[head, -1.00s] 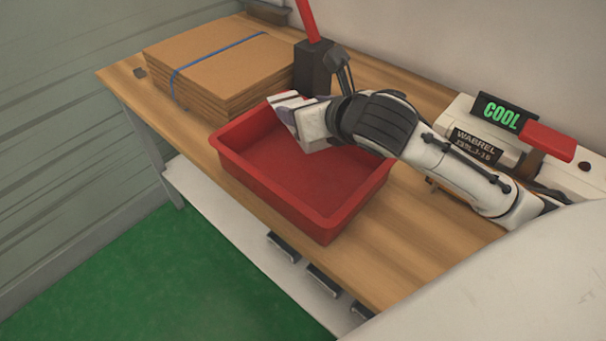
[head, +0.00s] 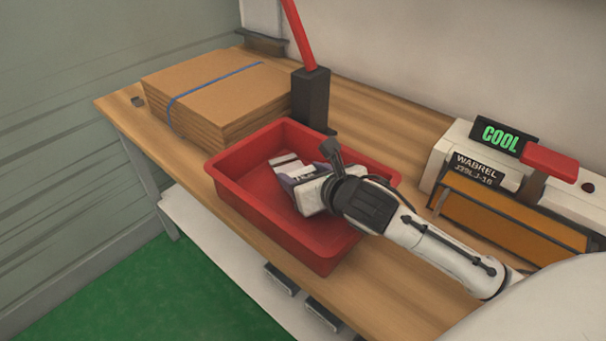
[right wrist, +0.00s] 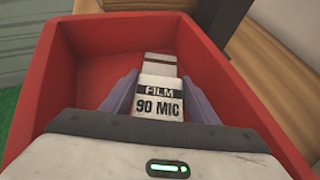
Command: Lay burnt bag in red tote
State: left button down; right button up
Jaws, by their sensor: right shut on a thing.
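My right gripper (head: 291,181) is inside the red tote (head: 262,238), pointing down toward its floor. In the right wrist view its two purple fingers are shut on a small pale bag (right wrist: 160,85) labelled "FILM 90 MIC", with a dark band across its far part. The bag's pale end (head: 284,159) shows just past the fingertips in the head view, low over the tote floor; I cannot tell whether it touches. The fingers hide part of the bag. The tote walls surround it in the right wrist view (right wrist: 62,75). My left gripper is out of view.
A strapped cardboard stack (head: 215,95) stands behind the tote on the wooden bench (head: 400,125). A black block with a red handle (head: 310,95) is close to the tote's back corner. A sealer with a "COOL" display (head: 500,135) stands at the right.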

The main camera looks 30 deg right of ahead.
jog(key=shift+f, duration=0.1)
jog(key=o, duration=1.1)
jog(key=shift+s+r, duration=0.15)
jog(key=shift+r, duration=0.05)
jog(key=p+v, duration=0.1)
jog(key=v, duration=0.8)
jog(key=shift+a, duration=0.1)
jog(key=p+v, duration=0.2)
jog(key=p, duration=0.2)
jog(key=shift+s+r, duration=0.15)
jog(key=shift+s, duration=0.2)
